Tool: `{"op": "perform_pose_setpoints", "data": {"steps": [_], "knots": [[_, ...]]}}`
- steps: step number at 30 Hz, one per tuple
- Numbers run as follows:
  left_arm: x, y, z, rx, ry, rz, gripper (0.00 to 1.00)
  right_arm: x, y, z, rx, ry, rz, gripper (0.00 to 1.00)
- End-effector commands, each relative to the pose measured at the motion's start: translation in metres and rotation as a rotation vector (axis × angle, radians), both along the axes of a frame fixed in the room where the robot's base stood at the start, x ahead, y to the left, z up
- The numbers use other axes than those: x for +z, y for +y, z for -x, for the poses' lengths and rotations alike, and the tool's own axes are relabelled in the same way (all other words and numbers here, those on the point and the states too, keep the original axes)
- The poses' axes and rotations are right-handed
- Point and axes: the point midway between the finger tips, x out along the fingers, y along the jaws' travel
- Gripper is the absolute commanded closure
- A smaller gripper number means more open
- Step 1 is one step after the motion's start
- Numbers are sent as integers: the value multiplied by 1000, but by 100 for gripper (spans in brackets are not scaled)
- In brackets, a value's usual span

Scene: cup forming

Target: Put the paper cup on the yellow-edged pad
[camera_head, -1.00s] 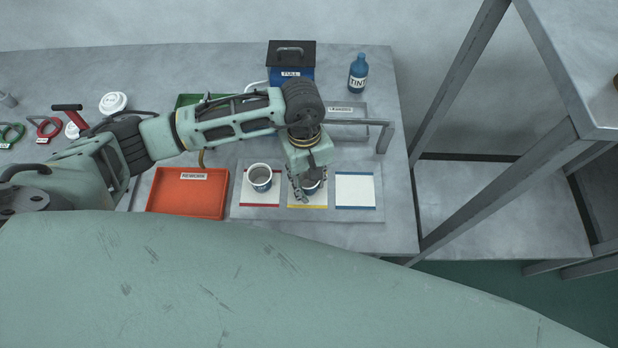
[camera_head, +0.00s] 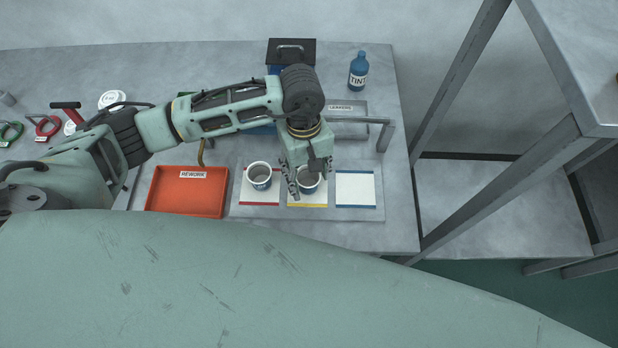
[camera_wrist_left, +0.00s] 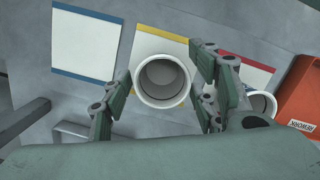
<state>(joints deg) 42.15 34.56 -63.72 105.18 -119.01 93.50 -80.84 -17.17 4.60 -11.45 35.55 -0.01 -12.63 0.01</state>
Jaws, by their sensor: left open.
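A paper cup (camera_head: 309,183) stands upright on the yellow-edged pad (camera_head: 307,206), the middle of three pads. My left gripper (camera_head: 305,180) is over this cup, open. In the left wrist view the cup (camera_wrist_left: 162,80) sits between the two spread fingers (camera_wrist_left: 160,95), and the yellow edge shows beside it. The finger on the right is close to the cup's rim; I cannot tell if it touches. A second cup (camera_head: 259,176) stands on the red-edged pad (camera_head: 259,203). My right gripper is not in view.
The blue-edged pad (camera_head: 355,190) is empty. An orange REWORK tray (camera_head: 187,192) lies to the left. A metal rail (camera_head: 384,135), a blue TINT bottle (camera_head: 358,71) and a dark-topped box (camera_head: 291,52) stand behind. A metal frame rises at the right.

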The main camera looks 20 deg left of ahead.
Motion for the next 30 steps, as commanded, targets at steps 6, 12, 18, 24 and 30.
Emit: {"op": "perform_pose_setpoints", "data": {"steps": [6, 12, 18, 24, 30], "knots": [[45, 5, -8, -1, -7, 1, 45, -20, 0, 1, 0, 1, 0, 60], [81, 8, -11, 0, -4, -1, 45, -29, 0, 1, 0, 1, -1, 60], [98, 10, -12, 0, -1, -1, 45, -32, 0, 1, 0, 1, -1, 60], [101, 10, -12, 0, 1, -1, 45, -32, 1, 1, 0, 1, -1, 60], [100, 10, -12, 0, 1, -1, 45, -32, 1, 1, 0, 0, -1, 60]]}}
